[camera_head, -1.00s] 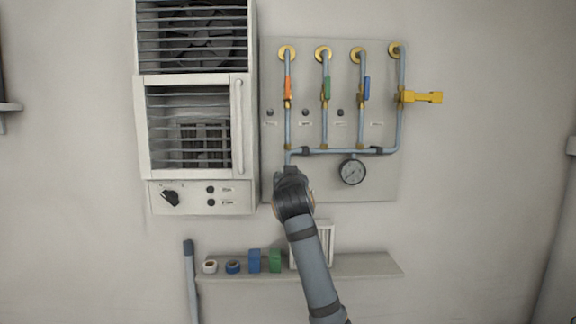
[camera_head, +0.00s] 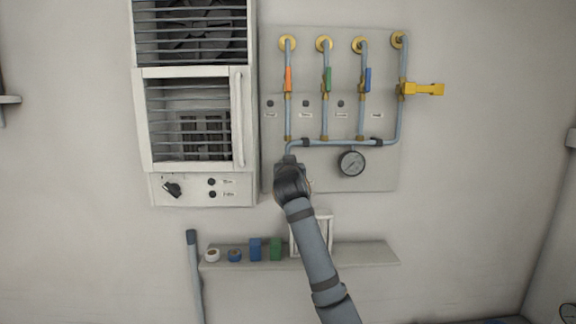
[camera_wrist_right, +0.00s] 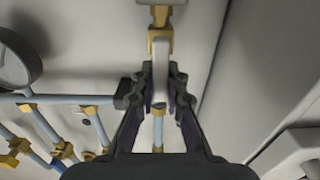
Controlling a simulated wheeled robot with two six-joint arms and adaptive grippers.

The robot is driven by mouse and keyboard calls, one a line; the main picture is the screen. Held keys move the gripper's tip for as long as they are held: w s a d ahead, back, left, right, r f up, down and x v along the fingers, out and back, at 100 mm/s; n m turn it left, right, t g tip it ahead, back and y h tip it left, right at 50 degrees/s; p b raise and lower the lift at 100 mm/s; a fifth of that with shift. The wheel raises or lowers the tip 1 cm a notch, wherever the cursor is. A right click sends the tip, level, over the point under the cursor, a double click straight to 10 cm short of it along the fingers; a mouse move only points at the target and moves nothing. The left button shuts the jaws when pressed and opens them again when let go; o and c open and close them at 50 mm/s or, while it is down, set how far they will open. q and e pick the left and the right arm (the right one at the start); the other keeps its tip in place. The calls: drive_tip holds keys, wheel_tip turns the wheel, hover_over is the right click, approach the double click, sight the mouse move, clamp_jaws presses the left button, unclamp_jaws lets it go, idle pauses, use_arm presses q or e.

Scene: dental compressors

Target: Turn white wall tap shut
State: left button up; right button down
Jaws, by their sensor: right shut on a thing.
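The white tap's lever (camera_wrist_right: 159,82) stands between the fingers of my right gripper (camera_wrist_right: 160,85) in the right wrist view. The gripper is shut on this lever. A brass fitting (camera_wrist_right: 160,40) on the pipe shows just beyond it. In the head view my right wrist covers the gripper and the tap, at the lower left of the grey pipe panel (camera_head: 380,175). My left gripper is not in view.
Orange (camera_head: 288,78), green (camera_head: 327,79) and blue (camera_head: 368,79) levers sit on the upper pipes. A yellow lever (camera_head: 425,89) sticks out right. A gauge (camera_head: 351,163) hangs near my wrist. A white louvred unit (camera_head: 195,120) stands left; a shelf (camera_head: 350,255) with small items is below.

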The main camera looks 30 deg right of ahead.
drive_tip(key=shift+d+f+m+b, duration=0.15)
drive_tip(key=shift+m+b, duration=0.15)
drive_tip(key=shift+b, duration=0.35)
drive_tip(key=shift+s+d+f+m+b, duration=0.35)
drive_tip(key=shift+f+m+b, duration=0.2)
drive_tip(key=shift+m+b, duration=2.5)
drive_tip(key=shift+s+d+f+m+b, duration=0.2)
drive_tip(key=shift+d+f+m+b, duration=0.3)
drive_tip(key=shift+m+b, duration=2.6)
drive_tip(key=shift+s+d+f+m+b, duration=0.35)
drive_tip(key=shift+f+m+b, duration=0.2)
drive_tip(key=shift+m+b, duration=2.5)
drive_tip(key=shift+n+b, duration=0.5)
drive_tip(key=shift+b, duration=0.1)
drive_tip(key=shift+w, duration=0.1)
drive_tip(key=c, duration=1.4)
unclamp_jaws()
drive_tip(key=shift+o, duration=0.2)
